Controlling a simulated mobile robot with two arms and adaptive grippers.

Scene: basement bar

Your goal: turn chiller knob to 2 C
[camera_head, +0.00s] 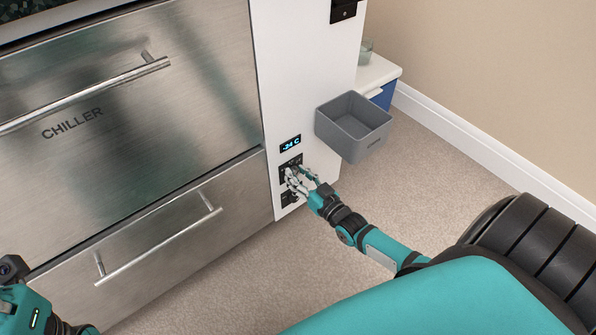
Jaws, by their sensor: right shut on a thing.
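The chiller (150,120) is a stainless steel unit with the word CHILLER on its upper drawer. On the white panel (300,80) at its right side is a small display (290,144) with blue digits that seem to read -24 C. Below the display is a dark control plate (287,164). My right gripper (295,178) is at this plate, shut on the chiller knob, which its fingers mostly hide. The knob's pointer and markings cannot be read. Part of my left arm shows at the bottom left, but its fingers are not in view.
A grey open bin (352,128) is mounted on the white panel's right, just above my right arm. Behind it is a low white-topped unit (377,72) with a glass (366,50) on it. Bar handles (160,240) stick out from the drawers. The carpet (440,180) at right is clear.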

